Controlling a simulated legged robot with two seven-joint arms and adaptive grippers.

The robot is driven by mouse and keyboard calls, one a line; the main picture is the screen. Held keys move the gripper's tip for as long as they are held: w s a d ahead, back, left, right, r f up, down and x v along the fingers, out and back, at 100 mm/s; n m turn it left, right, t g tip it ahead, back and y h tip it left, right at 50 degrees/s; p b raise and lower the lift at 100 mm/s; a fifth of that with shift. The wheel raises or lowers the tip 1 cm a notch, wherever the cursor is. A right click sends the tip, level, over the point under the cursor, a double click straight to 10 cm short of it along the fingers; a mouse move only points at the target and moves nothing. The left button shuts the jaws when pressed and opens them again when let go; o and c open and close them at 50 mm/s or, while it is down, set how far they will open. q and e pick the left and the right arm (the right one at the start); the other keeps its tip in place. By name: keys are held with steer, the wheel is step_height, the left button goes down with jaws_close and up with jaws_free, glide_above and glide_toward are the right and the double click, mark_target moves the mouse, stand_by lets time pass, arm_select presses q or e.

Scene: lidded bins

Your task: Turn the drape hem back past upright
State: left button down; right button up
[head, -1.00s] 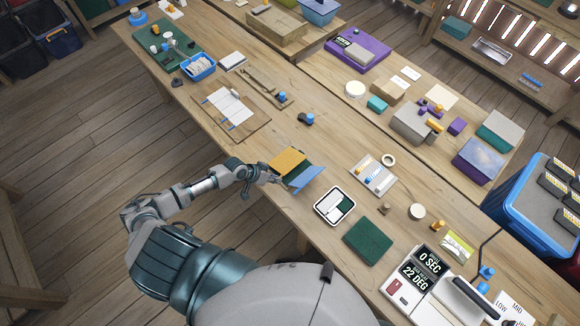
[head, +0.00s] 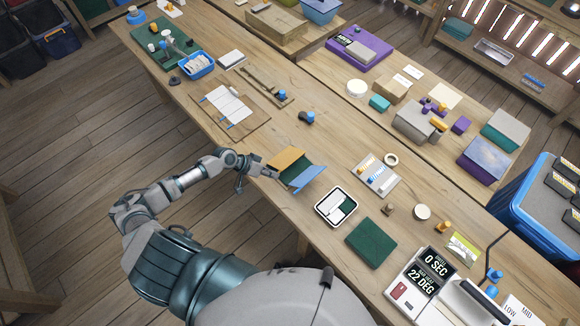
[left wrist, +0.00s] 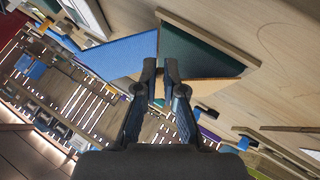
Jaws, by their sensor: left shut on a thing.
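The drape piece stands on the near edge of the long table, with an orange-tan flap (head: 286,158), a dark green inner face and a blue flap (head: 309,179). My left gripper (head: 266,172) is at its left end, on the side nearest me. In the left wrist view the closed fingertips (left wrist: 160,68) lie over the orange-tan flap (left wrist: 206,89), and a bit of it shows between the fingers. The green face (left wrist: 198,52) and blue flap (left wrist: 122,55) are beyond the tips. The exact grip on the hem is hidden. My right gripper is not in view.
A white-rimmed tray (head: 336,207) and a green mat (head: 371,243) lie close to the drape's right. A board with white sheets (head: 230,110) lies to its upper left. A small card with coloured pieces (head: 375,174) is further right. Bare wood lies behind the drape.

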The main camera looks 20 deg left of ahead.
arm_select(q)
steer(key=shift+r, duration=0.1)
steer(key=shift+w+a+r+h+b, duration=0.2)
steer(key=shift+a+h+b, duration=0.2)
steer(key=shift+b, duration=0.55)
steer(key=shift+a+r+n+h, duration=0.15)
steer(key=shift+r+n+h, duration=0.15)
steer(key=c, duration=1.2)
jaws_free()
steer(key=shift+s+a+r+p, duration=0.2)
steer(key=shift+s+a+p, duration=0.25)
steer(key=shift+s, duration=0.3)
steer(key=shift+s+a+r+p, duration=0.2)
steer(key=shift+s+a+p, duration=0.1)
steer(key=shift+s+a, duration=0.3)
steer(key=shift+s+a+r+p, duration=0.2)
steer(key=shift+s+a+p, duration=0.2)
steer(key=shift+s, duration=0.45)
